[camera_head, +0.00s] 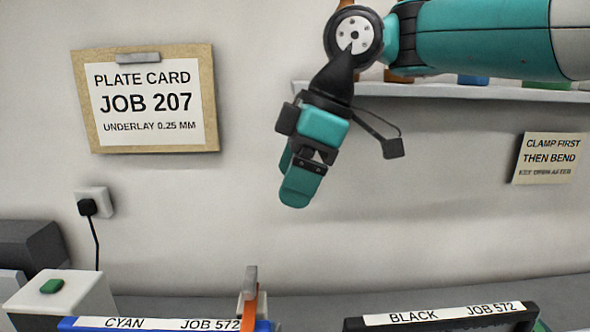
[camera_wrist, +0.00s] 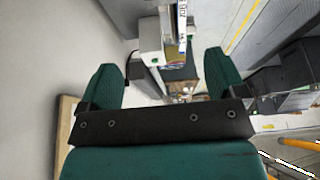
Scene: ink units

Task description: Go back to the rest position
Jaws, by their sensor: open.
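My gripper (camera_head: 297,178) hangs in the air in front of the wall in the head view, pointing down and slightly left. In the wrist view its two green fingers (camera_wrist: 165,85) stand wide apart with nothing between them. In the head view, it is above the gap between the blue unit labelled CYAN JOB 572 (camera_head: 160,323) and the black unit labelled BLACK JOB 572 (camera_head: 440,317). It touches neither unit.
A plate card (camera_head: 148,100) reading JOB 207 hangs on the wall at left. A shelf (camera_head: 440,92) runs behind my arm. A grey upright lever (camera_head: 250,282) rises beside the blue unit. A white box with a green button (camera_head: 60,300) stands at lower left.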

